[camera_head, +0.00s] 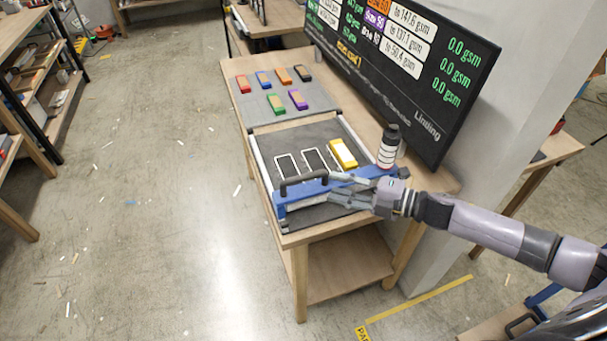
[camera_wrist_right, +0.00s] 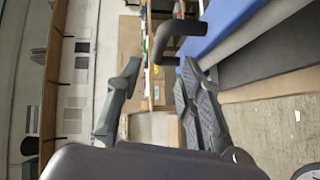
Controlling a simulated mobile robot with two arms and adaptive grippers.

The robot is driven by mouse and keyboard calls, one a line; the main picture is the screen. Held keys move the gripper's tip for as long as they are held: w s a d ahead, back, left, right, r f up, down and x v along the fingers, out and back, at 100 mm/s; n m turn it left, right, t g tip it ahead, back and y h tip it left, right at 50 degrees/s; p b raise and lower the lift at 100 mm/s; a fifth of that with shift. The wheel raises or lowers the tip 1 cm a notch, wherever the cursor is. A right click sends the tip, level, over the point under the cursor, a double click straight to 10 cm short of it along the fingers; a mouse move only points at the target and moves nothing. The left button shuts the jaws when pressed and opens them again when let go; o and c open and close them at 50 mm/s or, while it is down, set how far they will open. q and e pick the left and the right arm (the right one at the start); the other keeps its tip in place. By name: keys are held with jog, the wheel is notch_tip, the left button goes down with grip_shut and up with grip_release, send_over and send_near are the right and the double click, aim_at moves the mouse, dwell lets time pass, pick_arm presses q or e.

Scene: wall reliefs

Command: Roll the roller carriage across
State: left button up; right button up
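The roller carriage (camera_head: 293,198) is a blue bar lying across the near end of the dark grey bed (camera_head: 290,143), with a black handle (camera_head: 300,182) on top. In the right wrist view the handle (camera_wrist_right: 183,27) and blue bar (camera_wrist_right: 228,20) show close ahead. My right gripper (camera_head: 333,187) reaches in from the right, low over the carriage. Its fingers are apart in the right wrist view (camera_wrist_right: 160,68), with the near end of the handle at the gap between the tips. I cannot tell whether they touch it. My left gripper is out of view.
Several coloured blocks (camera_head: 277,104) lie on the grey mat (camera_head: 257,111) behind. A screen (camera_head: 420,70) borders the right. The left floor is mostly clear.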

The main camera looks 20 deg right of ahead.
aim_at(308, 179)
jog(key=x, duration=0.2)
jog(key=p+x, duration=0.1)
jog(key=x, duration=0.1)
jog(key=shift+r, duration=0.3)
jog(key=x, duration=0.1)
jog(key=p+x, duration=0.1)
jog(key=x, duration=0.3)
jog(key=shift+a+f, duration=0.1)
jog(key=shift+f, duration=0.2)
jog(key=shift+w+a+f, duration=0.15)
jog(key=shift+w+a, duration=0.1)
jog(key=shift+c, duration=1.3)
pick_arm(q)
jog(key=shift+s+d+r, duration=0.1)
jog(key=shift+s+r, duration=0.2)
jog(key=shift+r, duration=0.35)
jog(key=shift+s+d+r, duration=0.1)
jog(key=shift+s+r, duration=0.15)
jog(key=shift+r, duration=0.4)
pick_arm(e)
grip_shut()
